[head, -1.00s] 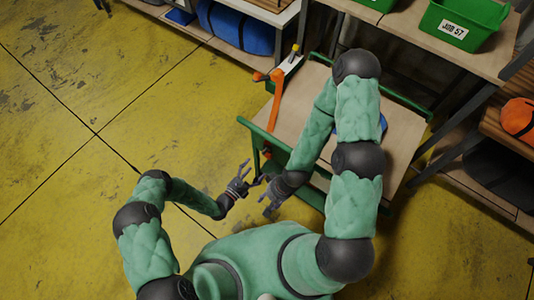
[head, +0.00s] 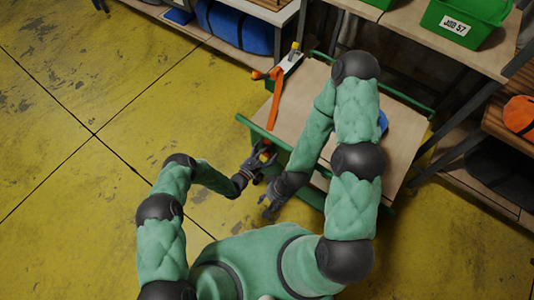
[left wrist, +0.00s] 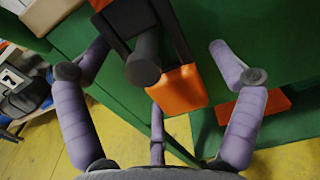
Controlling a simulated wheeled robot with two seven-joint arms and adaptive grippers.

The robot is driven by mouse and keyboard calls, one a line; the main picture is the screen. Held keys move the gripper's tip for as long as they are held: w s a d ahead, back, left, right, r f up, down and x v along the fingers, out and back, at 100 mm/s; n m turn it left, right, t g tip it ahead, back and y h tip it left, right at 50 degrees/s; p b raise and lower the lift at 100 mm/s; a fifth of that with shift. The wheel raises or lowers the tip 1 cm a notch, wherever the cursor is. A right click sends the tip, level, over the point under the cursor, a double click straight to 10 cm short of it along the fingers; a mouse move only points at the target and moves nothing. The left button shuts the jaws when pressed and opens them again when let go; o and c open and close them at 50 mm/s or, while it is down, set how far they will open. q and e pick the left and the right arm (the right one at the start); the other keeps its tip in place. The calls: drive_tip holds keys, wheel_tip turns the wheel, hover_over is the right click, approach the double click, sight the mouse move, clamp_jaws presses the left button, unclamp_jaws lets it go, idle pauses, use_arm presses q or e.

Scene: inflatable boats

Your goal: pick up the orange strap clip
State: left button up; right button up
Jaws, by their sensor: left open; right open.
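The orange strap clip (left wrist: 180,90), an orange piece with dark parts above it, hangs by the green side panel of the cart in the left wrist view. My left gripper (left wrist: 158,60) is open, with its purple-grey fingers spread on both sides of the clip. I cannot tell whether any finger touches it. In the head view my left gripper (head: 258,163) is at the cart's near-left side, and its hand largely hides the clip. My right gripper (head: 270,205) is open and empty, just below and right of the left one, beside the cart.
The green-framed cart has a tan top (head: 305,105). An orange strap (head: 275,100) runs along its left edge. A blue object (head: 382,122) lies partly behind my right arm. Shelves with green bins (head: 465,20) stand behind. The yellow floor (head: 90,90) at left is clear.

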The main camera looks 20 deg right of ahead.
use_arm(q)
drive_tip(key=c, duration=1.3)
drive_tip(key=shift+r, duration=0.15)
